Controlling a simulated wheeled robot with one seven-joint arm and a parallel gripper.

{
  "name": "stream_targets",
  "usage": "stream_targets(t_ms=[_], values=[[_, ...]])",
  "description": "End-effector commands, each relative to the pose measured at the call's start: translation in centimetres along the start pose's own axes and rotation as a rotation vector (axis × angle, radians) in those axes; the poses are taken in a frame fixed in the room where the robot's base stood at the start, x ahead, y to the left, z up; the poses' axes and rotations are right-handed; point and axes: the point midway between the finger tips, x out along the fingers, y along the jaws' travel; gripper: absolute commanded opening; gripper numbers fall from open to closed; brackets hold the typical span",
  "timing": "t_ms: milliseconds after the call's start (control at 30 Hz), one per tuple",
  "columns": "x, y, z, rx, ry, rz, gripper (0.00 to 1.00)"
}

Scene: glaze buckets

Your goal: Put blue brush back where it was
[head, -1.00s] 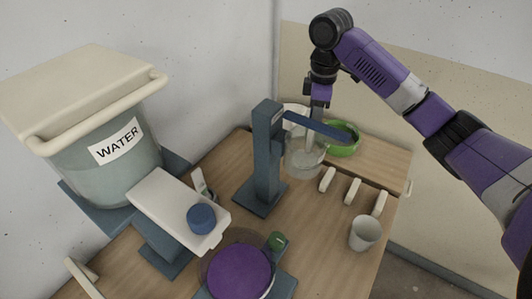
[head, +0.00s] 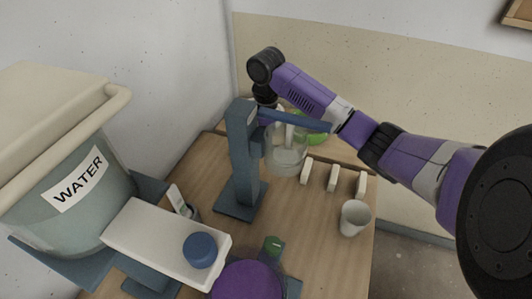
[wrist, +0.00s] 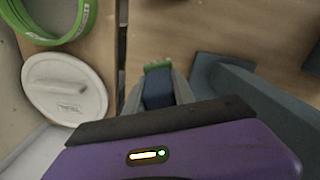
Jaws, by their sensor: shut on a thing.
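My gripper (wrist: 158,82) is shut on a narrow blue piece, which I take to be the blue brush (wrist: 158,90), in the middle of the wrist view. A green bit shows at the brush's far end; whether it belongs to the brush I cannot tell. In the head view my wrist is at the back of the table, behind the top of the dark blue stand (head: 241,160). The stand's arm and post hide the fingers and brush there. A clear jar (head: 287,160) is below the stand's arm. I cannot tell where the brush was before.
A green ring-shaped rim (wrist: 60,35) and a round white labelled lid (wrist: 66,88) lie left in the wrist view. Cream bars (head: 332,178) and a white cup (head: 354,218) stand right.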

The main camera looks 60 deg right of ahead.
Motion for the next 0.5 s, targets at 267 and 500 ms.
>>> stream_targets(t_ms=[267,500], values=[[2.7,0.0,0.0,0.000,-0.001,-0.001,0.00],[6.0,-0.1,0.0,0.000,-0.001,-0.002,0.00]])
